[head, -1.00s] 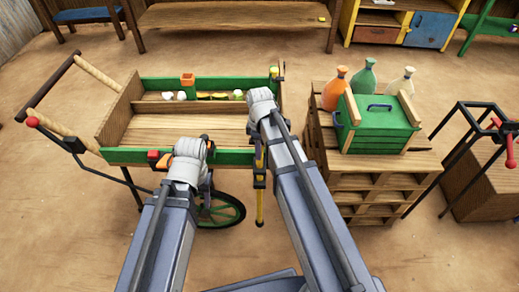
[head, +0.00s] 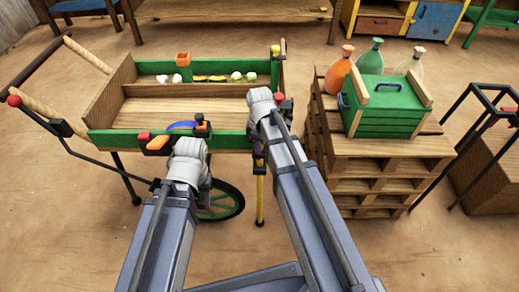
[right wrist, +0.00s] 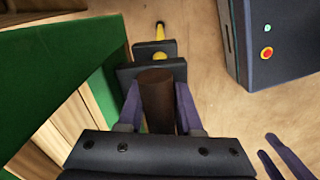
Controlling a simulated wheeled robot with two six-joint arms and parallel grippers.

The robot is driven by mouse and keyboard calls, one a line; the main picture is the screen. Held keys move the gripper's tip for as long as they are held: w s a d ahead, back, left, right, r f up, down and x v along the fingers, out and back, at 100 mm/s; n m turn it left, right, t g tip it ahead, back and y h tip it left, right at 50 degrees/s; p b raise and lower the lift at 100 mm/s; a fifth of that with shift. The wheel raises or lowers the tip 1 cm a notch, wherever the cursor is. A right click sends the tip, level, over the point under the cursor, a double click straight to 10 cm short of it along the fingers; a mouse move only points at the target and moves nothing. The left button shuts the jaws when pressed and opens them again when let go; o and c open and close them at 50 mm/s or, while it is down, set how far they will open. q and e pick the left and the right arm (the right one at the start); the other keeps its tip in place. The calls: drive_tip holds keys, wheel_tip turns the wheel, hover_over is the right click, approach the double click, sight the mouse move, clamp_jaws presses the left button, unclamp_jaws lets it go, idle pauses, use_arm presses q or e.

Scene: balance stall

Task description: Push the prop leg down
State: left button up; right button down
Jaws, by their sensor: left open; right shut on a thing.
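The prop leg (head: 260,198) is a yellow bar with a dark foot, hanging near-vertically below the cart's front right corner. It also shows in the right wrist view (right wrist: 159,33), beyond dark brackets. My right gripper (right wrist: 157,100) is shut around a brown cylindrical grip (right wrist: 157,88) in front of those brackets. In the head view the wrist hides its fingers. My left gripper (head: 190,152) is at the cart's green front side (head: 232,140), left of the leg. Its fingers are hidden behind its wrist there. The wooden cart (head: 185,108) stands on a green spoked wheel.
A black frame (head: 490,90) and a brown box stand farther right. A bench (head: 235,12) is at the back. Bare floor lies in front.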

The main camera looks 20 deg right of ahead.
drive_tip(key=c, duration=0.6)
unclamp_jaws()
drive_tip(key=shift+f, duration=0.1)
wheel_tip(320, 180, up, 8)
drive_tip(key=p, duration=0.8)
drive_tip(key=shift+f, duration=0.1)
